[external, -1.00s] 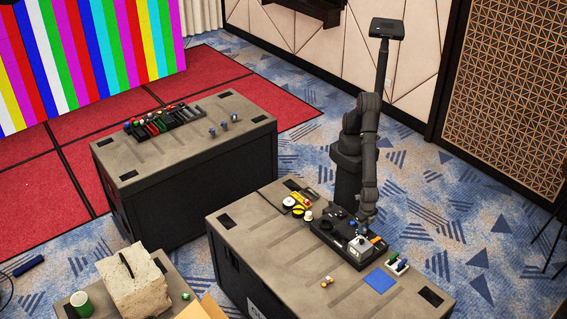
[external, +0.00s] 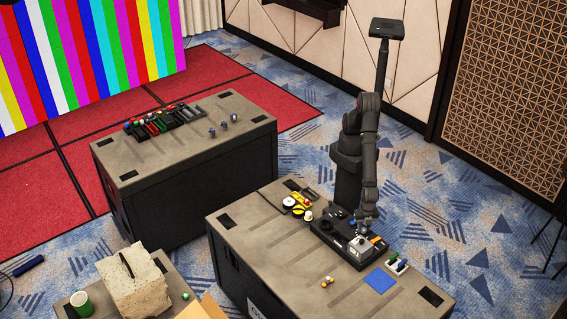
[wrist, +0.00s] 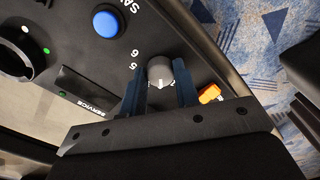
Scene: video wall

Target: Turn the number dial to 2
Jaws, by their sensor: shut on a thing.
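The number dial, a grey knob (wrist: 159,68), stands on a black control panel (wrist: 105,78) in the wrist view. Printed 5 and 6 show to its left; the other markings around it are partly hidden or too small to read. My gripper (wrist: 159,84) has its two dark blue fingers on either side of the knob, shut on it. In the external view my gripper (external: 365,226) reaches down onto the panel (external: 340,243), and the dial is too small to make out there.
A blue button (wrist: 107,22) sits on the panel left of the dial, and an orange part (wrist: 209,93) lies to its right. A round dark ring (wrist: 14,57) is at the far left. In the external view a blue square (external: 380,281) lies on the table.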

